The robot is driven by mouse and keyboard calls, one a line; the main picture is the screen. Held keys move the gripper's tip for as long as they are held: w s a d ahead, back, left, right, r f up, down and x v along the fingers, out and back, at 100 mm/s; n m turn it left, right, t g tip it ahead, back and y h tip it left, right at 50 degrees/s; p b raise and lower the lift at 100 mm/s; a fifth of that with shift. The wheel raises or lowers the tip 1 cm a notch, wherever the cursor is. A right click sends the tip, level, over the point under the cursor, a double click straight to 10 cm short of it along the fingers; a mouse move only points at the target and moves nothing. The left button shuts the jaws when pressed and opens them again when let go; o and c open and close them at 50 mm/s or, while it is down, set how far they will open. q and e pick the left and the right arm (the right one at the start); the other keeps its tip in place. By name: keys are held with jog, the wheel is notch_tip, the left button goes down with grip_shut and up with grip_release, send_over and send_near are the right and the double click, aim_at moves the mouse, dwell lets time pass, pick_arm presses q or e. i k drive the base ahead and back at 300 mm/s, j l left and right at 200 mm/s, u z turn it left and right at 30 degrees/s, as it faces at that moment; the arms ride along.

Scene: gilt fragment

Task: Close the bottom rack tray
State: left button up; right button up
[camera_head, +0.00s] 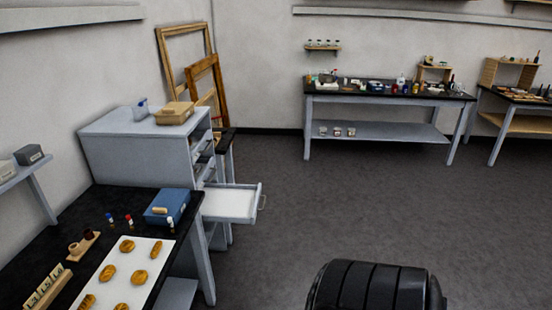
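The grey rack (135,153) stands at the left against the wall, behind the near black table. Its open side faces right, with several tray slots one above the other. A tray (228,204), the lowest one I can see, is pulled far out to the right. Its inside is pale and looks empty. A small handle (263,202) sits on its outer front. The trays above look pushed in. Neither of my grippers is in view.
The near table (60,239) holds a blue box (166,207), several small bottles and a white sheet (143,268) with gilt pieces. Floor right of the tray is clear. A black padded thing, perhaps a chair (373,287), stands at the bottom. A workbench (385,132) stands behind.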

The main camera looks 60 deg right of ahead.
aim_at(239, 205)
jog(key=z, duration=1.9)
jog(key=i+l+u, duration=0.15)
jog(key=i, duration=0.3)
jog(key=i+l+u, duration=0.15)
jog(key=i, duration=0.3)
jog(key=i+l+u, duration=0.1)
jog(key=i+l, duration=0.25)
jog(key=i, duration=0.1)
